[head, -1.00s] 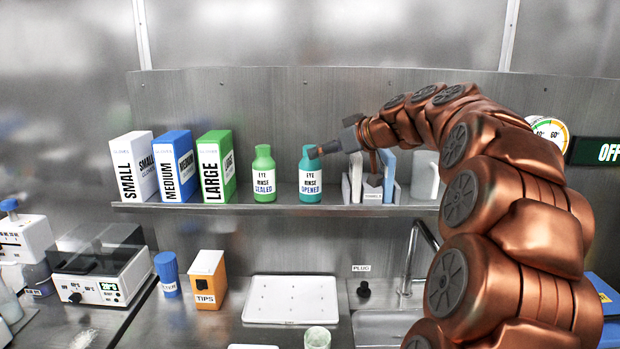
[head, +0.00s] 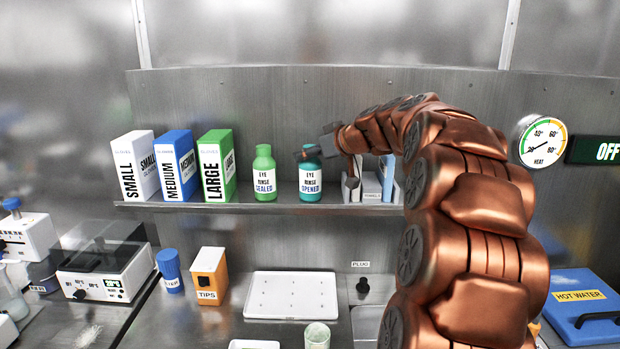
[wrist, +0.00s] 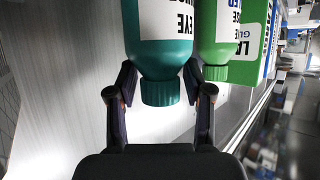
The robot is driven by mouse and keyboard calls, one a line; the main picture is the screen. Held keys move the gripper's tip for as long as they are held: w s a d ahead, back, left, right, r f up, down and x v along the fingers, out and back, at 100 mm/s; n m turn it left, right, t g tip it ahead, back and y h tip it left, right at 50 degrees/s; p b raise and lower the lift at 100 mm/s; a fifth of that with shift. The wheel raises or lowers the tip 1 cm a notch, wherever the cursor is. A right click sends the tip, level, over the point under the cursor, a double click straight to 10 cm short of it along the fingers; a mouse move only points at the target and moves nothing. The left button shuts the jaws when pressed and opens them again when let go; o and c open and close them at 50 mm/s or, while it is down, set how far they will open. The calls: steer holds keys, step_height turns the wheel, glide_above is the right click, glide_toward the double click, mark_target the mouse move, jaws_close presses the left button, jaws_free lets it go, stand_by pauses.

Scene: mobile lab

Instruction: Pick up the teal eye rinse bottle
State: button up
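The teal eye rinse bottle (head: 310,182), labelled OPENED, stands upright on the shelf, right of centre in the head view. In the wrist view the teal bottle (wrist: 165,60) appears upside down, its cap toward my gripper. My gripper (head: 301,156) is at the height of the bottle's top in the head view, covering part of its cap and shoulder. In the wrist view my gripper (wrist: 164,90) is open, with one finger on each side of the cap and gaps visible on both sides. The green bottle (head: 264,174), labelled SEALED, stands left of it.
Glove boxes, including the green large one (head: 217,166), stand farther left on the shelf (head: 240,208).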

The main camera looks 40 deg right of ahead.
steer(key=shift+f, duration=0.1)
jaws_close()
stand_by(0.4)
steer(key=shift+r+b, duration=0.6)
steer(key=shift+r, duration=1.1)
steer(key=s+r+b, duration=0.1)
steer(key=s+b, duration=0.3)
steer(key=s, duration=1.2)
steer(key=shift+a+r, duration=0.15)
steer(key=shift+r, duration=0.25)
